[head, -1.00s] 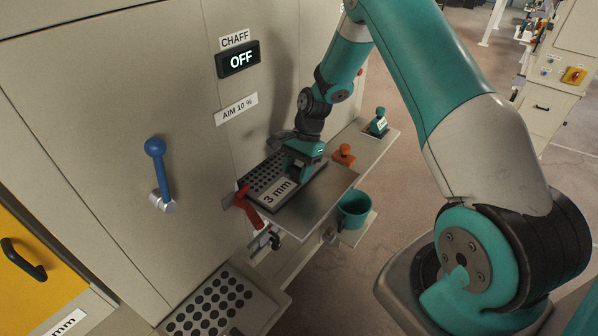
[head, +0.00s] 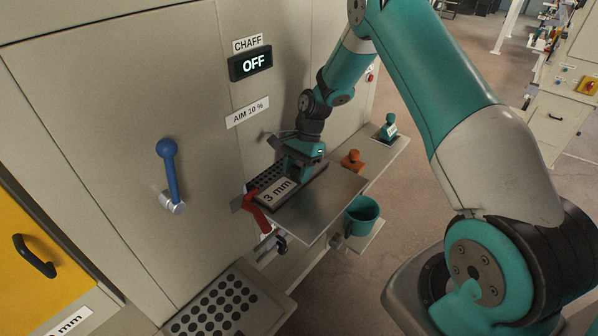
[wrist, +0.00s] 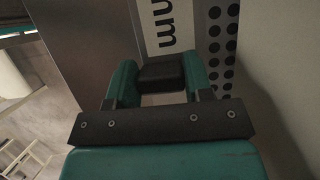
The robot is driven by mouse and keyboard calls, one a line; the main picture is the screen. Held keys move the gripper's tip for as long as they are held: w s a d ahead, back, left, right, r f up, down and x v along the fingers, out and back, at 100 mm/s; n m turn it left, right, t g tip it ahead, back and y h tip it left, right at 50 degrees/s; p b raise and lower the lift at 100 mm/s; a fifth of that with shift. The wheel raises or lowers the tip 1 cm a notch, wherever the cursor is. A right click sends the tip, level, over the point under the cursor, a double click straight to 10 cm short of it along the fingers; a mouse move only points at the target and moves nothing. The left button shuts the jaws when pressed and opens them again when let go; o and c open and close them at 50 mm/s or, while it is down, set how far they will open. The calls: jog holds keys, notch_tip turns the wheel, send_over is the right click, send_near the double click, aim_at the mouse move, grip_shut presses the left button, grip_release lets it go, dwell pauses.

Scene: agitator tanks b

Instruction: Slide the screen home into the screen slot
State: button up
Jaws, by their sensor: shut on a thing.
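The screen (head: 272,197) is a flat grey plate with a "3 mm" label and rows of dark holes. It lies on a bare metal shelf (head: 320,209) against the machine wall; its far edge meets the wall. In the wrist view the screen (wrist: 216,45) shows its label and holes beside the wall. My gripper (head: 303,160) is over the screen's right end. In the wrist view my gripper (wrist: 160,78) is shut with its teal fingers on either side of a black block, the screen's handle. The slot opening itself is not clearly visible.
A red lever (head: 257,213) stands at the shelf's near left corner. An orange knob (head: 352,160), a teal cup (head: 361,215) and a teal-handled piece (head: 389,127) are to the right. A blue lever (head: 169,178) is on the wall. Another perforated plate (head: 217,306) lies lower left.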

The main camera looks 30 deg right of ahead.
jog(key=shift+w+a, duration=0.3)
jog(key=shift+w, duration=0.45)
jog(key=shift+s, duration=0.1)
jog(key=shift+s+d+p, duration=0.35)
jog(key=shift+s+d, duration=0.5)
jog(key=shift+s, duration=1.45)
jog(key=shift+s+d+p, duration=0.4)
jog(key=shift+s+d, duration=0.45)
jog(key=shift+s, duration=1.4)
jog(key=shift+s+d+p, duration=0.35)
jog(key=shift+s+d, duration=0.5)
jog(key=shift+s, duration=1.45)
jog(key=shift+w+a, duration=0.2)
jog(key=shift+w, duration=0.35)
jog(key=shift+w+a, duration=0.2)
jog(key=shift+w, duration=0.35)
jog(key=shift+w+a, duration=0.1)
jog(key=shift+w, duration=0.15)
jog(key=shift+w+a, duration=0.35)
jog(key=shift+w, duration=0.6)
jog(key=shift+w+a, duration=0.3)
jog(key=shift+w, duration=0.6)
